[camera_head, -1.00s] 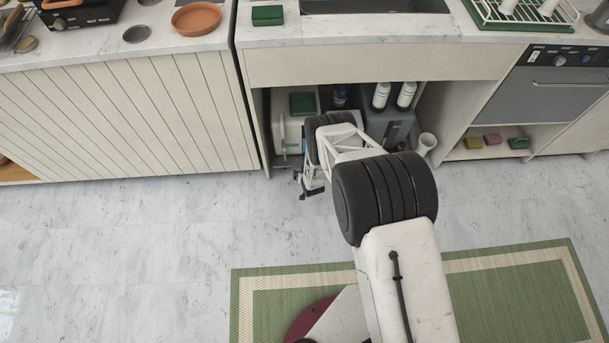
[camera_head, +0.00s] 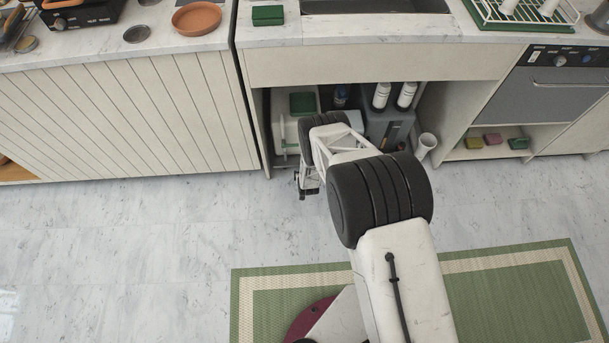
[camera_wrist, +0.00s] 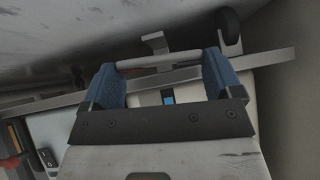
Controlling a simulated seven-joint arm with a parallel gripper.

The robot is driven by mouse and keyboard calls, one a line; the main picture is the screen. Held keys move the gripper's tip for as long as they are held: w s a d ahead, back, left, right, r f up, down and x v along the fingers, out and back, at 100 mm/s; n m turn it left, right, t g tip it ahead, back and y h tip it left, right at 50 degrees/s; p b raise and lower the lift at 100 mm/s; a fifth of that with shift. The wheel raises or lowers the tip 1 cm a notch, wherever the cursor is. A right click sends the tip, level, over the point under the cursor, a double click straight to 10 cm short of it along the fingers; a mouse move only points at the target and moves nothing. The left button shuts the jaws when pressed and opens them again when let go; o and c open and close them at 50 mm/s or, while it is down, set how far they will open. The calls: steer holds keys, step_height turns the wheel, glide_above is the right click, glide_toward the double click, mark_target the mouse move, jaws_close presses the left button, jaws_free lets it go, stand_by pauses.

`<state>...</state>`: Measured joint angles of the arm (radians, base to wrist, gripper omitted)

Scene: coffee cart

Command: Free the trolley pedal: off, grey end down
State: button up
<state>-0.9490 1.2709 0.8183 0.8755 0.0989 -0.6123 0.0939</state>
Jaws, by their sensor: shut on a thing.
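My gripper (camera_wrist: 161,66) has its two blue fingers apart, shut on a light grey bar (camera_wrist: 160,60) that spans between the fingertips and seems to be part of the pedal. A pale hooked piece (camera_wrist: 155,42) stands just beyond the bar. A small blue patch (camera_wrist: 168,98) shows between the fingers. I cannot tell which pedal end is lower. In the head view my gripper (camera_head: 307,192) is low in front of the open bay under the counter. A pale trolley-like unit (camera_head: 283,135) stands in the bay behind it; the pedal is hidden there.
A metal rail (camera_wrist: 270,58) and a dark wheel (camera_wrist: 229,24) lie close by the fingers. A grey unit (camera_head: 389,133) with white bottles (camera_head: 381,95) and a white cup (camera_head: 426,146) stand at the bay's right.

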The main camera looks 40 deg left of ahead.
steer(key=shift+s+a+n+t+h, duration=0.2)
steer(key=shift+n+t+h, duration=0.5)
steer(key=shift+t+h, duration=0.3)
steer(key=o, duration=0.7)
steer(key=shift+o, duration=0.2)
steer(key=shift+s, duration=0.1)
steer(key=v, duration=0.7)
steer(key=shift+s+r, duration=0.15)
steer(key=shift+s, duration=0.1)
steer(key=shift+d, duration=0.15)
steer(key=shift+w+r, duration=0.1)
stand_by(0.4)
